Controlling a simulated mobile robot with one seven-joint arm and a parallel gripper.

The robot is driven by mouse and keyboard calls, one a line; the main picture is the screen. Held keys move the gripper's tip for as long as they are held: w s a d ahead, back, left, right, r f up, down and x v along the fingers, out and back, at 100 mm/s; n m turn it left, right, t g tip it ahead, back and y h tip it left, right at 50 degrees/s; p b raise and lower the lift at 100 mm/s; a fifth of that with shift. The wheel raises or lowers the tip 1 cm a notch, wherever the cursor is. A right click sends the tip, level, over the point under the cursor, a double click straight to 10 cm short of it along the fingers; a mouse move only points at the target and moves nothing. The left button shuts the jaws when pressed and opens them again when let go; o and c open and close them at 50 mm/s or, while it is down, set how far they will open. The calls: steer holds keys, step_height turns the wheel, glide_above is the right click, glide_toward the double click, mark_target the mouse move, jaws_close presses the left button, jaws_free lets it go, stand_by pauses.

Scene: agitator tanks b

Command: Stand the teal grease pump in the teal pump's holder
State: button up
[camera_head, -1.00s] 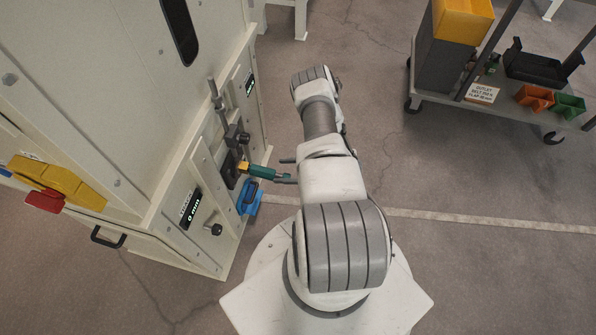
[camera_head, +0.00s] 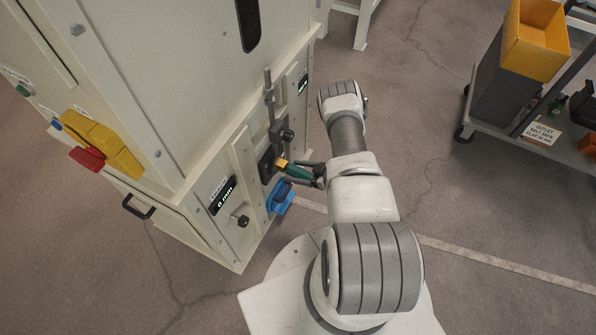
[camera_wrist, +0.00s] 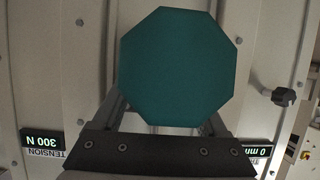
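The teal grease pump (camera_head: 297,171) sticks out from a dark fitting on the machine's front, its yellow nose toward the fitting. In the wrist view its teal eight-sided end (camera_wrist: 178,68) fills the upper middle and hides most of my fingers. My gripper (camera_head: 316,174) is at the pump's outer end, with one finger on either side. The fingers look apart; contact with the pump is not clear. I cannot pick out the teal pump's holder for certain.
A blue holder-like part (camera_head: 281,197) sits on the machine just below the pump. A black knob (camera_head: 240,220) and a display (camera_head: 223,195) are left of it. A cart (camera_head: 540,135) with a yellow bin (camera_head: 535,40) stands at the right. Open floor lies between.

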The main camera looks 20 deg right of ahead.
jaws_close()
stand_by(0.6)
steer(key=shift+s+d, duration=0.4)
steer(key=shift+s, duration=0.1)
stand_by(1.5)
steer(key=c, duration=0.6)
jaws_free()
jaws_close()
stand_by(0.5)
